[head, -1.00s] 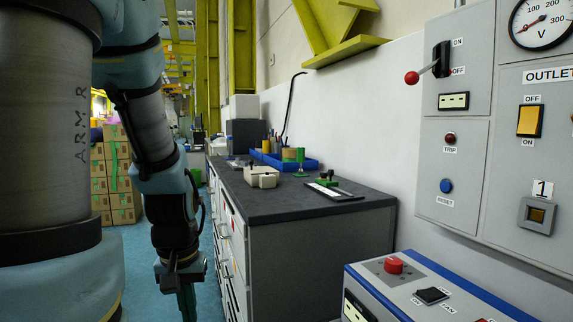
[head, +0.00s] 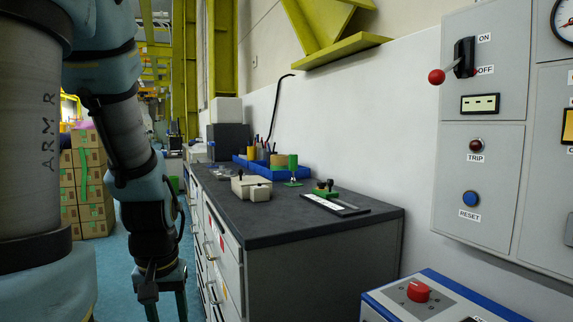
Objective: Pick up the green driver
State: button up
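On the dark bench top, a small item with an upright green handle (head: 293,162) stands on a thin stem over a flat green base; it looks like the green driver, though it is small in view. A second low green piece (head: 325,191) with dark knobs lies nearer, by a black-and-white strip. My gripper (head: 166,308) hangs at the lower left, pointing down beside the bench's drawer side, well away from the green items. Its two fingers are apart with nothing visible between them; their tips are cut off by the frame's bottom edge.
The bench (head: 300,232) has a bare front area. A beige box (head: 250,187) and a blue tray (head: 270,170) stand near the green items. Cartons (head: 88,185) stand far left.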

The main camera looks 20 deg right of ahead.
aim_at(292, 159)
jog(key=i+j, duration=0.25)
jog(key=i, duration=0.2)
jog(key=i+j+z, duration=0.1)
jog(key=i+j, duration=0.15)
jog(key=i, duration=0.25)
jog(key=i+j, duration=0.25)
jog(key=i, duration=0.2)
jog(key=i+j+z, duration=0.1)
jog(key=i+j, duration=0.2)
jog(key=i, duration=0.15)
